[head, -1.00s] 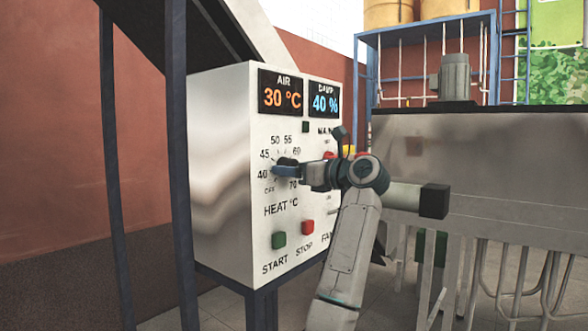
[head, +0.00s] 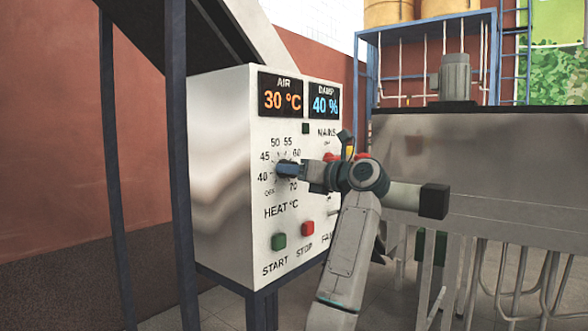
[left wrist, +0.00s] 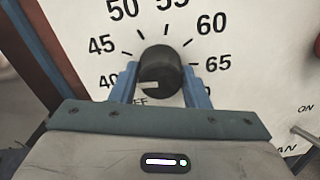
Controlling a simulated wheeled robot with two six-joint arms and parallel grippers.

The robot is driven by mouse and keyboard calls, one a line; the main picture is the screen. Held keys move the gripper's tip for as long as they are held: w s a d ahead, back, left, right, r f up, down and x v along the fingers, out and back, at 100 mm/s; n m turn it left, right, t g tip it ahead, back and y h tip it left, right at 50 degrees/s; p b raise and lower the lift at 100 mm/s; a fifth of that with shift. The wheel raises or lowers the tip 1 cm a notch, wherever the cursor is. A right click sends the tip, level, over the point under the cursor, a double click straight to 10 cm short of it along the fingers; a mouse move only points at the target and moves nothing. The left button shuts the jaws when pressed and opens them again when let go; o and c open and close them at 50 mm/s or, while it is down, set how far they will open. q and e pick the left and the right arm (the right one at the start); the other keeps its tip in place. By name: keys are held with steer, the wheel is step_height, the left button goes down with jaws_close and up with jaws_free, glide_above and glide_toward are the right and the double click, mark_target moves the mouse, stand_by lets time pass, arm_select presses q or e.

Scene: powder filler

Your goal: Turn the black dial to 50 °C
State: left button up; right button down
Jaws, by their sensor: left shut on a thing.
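The black dial (head: 283,167) is on the white front of the control box, in the middle of a printed ring of temperatures. In the left wrist view the dial (left wrist: 160,72) sits between the two blue fingers of my left gripper (left wrist: 160,84), which is shut on its sides. A pale mark on the dial's face lies nearly level and reaches to the left, toward the 40 and OFF side. The 50 shows at the upper left of the ring. In the head view my left gripper (head: 290,170) covers part of the dial. My right gripper is not in view.
The control box (head: 222,170) has an AIR display (head: 281,96) reading 30 °C and a DAMP display (head: 324,99) reading 40 %. A green START button (head: 279,241) and a red STOP button (head: 307,229) are below. A blue post (head: 178,180) stands left.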

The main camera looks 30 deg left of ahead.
arm_select(q)
steer(key=m+p, duration=0.2)
steer(key=m, duration=0.2)
steer(key=m+p, duration=0.2)
steer(key=m, duration=0.2)
steer(key=shift+s+r, duration=0.1)
steer(key=shift+r, duration=0.1)
steer(key=shift+m+p, duration=0.45)
steer(key=shift+m, duration=0.15)
steer(key=shift+m+p, duration=1.15)
steer(key=shift+m, duration=0.55)
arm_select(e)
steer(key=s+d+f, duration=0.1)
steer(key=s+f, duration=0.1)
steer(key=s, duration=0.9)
arm_select(q)
steer(key=shift+f, duration=0.1)
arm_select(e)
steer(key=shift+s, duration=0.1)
arm_select(q)
steer(key=o, duration=1)
